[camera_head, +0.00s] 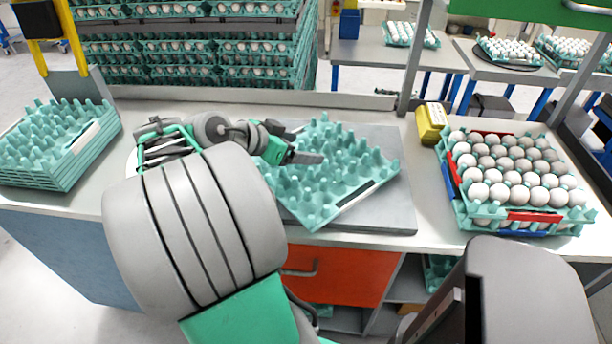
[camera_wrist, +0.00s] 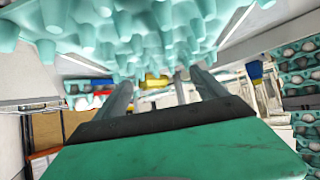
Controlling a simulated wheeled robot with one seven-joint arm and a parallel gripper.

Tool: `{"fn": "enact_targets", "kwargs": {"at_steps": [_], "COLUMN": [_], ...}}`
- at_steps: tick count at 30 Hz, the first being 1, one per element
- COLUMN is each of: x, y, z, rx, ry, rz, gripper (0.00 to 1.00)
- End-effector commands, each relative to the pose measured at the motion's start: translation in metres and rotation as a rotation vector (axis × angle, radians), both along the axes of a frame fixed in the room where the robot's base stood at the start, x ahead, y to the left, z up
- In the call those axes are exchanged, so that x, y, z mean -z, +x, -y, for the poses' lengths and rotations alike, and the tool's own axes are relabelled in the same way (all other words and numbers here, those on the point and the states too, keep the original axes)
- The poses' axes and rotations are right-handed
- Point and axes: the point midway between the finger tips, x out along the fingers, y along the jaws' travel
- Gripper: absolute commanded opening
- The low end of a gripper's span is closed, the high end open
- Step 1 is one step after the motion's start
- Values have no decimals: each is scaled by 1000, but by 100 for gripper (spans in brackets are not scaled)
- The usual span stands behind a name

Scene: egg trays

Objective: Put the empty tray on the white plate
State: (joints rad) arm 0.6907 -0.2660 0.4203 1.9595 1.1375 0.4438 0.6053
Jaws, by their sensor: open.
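The empty tray (camera_head: 330,180) is teal with rows of raised cones. It lies at an angle on a grey board (camera_head: 390,215) in the middle of the bench, and fills the top of the wrist view (camera_wrist: 130,30). My gripper (camera_head: 310,157) is at the tray's left part, pointing right, with its fingers in front of some cones in the head view. In the wrist view its two fingers (camera_wrist: 160,88) are apart with nothing visible between them. I cannot tell whether they touch the tray. A white curved edge (camera_head: 132,160), perhaps the white plate, shows behind my arm; most of it is hidden.
A stack of empty teal trays (camera_head: 55,150) stands at the bench's left end. A full egg tray (camera_head: 460,208) with red and blue clips sits at the right, beside a yellow box (camera_head: 431,123). Tall egg stacks (camera_head: 200,50) stand behind the bench.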

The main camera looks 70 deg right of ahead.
Motion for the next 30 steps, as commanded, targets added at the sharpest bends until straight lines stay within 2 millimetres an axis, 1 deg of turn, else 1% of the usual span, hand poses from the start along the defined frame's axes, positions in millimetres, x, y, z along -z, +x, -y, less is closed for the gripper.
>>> {"fn": "enact_targets", "kwargs": {"at_steps": [1,5,8,14,18,21,24,29,30], "x": [16,29,33,46,57,66,70,70,70], "y": [0,1,-1,-16,-34,-40,-42,-42,-42], "z": [0,0,3,21,36,47,52,52,52], "rx": [-1,-4,-3,0,1,1,-1,-2,-2], "ry": [0,1,1,4,3,2,3,2,2], "rz": [0,0,-2,-2,-2,-2,0,0,0], "gripper": [82,82,82,82,82,82,82,82,80]}}
